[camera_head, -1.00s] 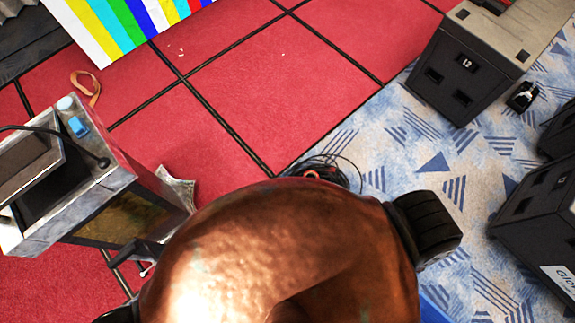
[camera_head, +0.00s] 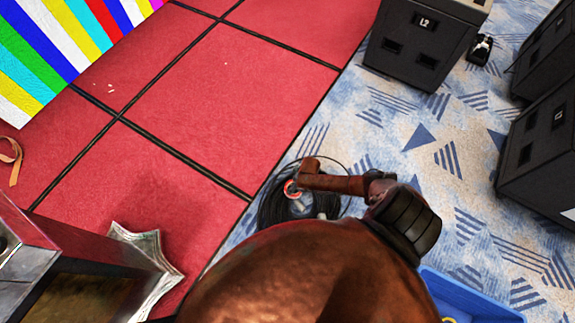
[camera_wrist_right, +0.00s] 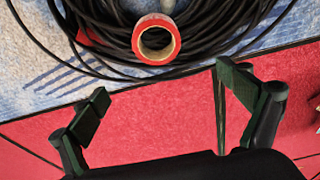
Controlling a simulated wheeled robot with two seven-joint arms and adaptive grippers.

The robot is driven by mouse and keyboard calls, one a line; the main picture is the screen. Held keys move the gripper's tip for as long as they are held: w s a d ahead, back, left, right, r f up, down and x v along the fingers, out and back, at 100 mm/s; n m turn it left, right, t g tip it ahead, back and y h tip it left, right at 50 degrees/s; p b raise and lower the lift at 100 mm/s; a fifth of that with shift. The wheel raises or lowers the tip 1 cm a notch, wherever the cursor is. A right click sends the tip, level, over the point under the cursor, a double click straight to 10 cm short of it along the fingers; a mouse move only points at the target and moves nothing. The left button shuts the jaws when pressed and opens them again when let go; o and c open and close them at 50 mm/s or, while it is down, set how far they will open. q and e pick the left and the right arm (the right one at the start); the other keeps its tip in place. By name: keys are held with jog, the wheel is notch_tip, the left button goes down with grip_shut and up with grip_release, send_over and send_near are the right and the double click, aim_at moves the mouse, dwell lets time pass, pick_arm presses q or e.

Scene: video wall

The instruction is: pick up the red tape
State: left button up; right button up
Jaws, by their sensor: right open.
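The red tape (camera_wrist_right: 173,50) is a small roll with a red rim and pale inside. It lies by a coil of black cable (camera_wrist_right: 60,40) on blue-patterned carpet. In the head view the tape (camera_head: 289,186) shows as a small red ring at the coil. My right gripper (camera_wrist_right: 162,80) is open and empty in the wrist view, its fingers spread on either side below the tape, apart from it. In the head view my copper-coloured arm covers the bottom middle, and its far end reaches over the coil. My left gripper is not in view.
Black cases (camera_head: 420,45) stand at the top right and right edge. A blue bin (camera_head: 465,300) is at the bottom right. A metal-edged box (camera_head: 90,270) stands at the lower left, near a colour-striped panel (camera_head: 60,50). Red floor tiles are mostly clear.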

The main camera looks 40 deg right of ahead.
pick_arm(q)
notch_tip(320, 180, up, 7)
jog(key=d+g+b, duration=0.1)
jog(key=b, duration=1.2)
pick_arm(e)
jog(key=w+f+g, duration=0.1)
jog(key=f, duration=0.2)
jog(key=w+f, duration=0.1)
jog(key=f, duration=0.3)
jog(key=f+g, duration=0.1)
jog(key=f, duration=0.3)
jog(key=shift+w+d+f+g, duration=0.15)
jog(key=shift+w+d+g, duration=0.15)
jog(key=shift+w+d, duration=0.1)
jog(key=f+b, duration=0.2)
jog(key=f, duration=0.1)
jog(key=f+b, duration=0.1)
jog(key=f, duration=0.1)
jog(key=shift+s+a, duration=0.15)
jog(key=shift+a, duration=0.1)
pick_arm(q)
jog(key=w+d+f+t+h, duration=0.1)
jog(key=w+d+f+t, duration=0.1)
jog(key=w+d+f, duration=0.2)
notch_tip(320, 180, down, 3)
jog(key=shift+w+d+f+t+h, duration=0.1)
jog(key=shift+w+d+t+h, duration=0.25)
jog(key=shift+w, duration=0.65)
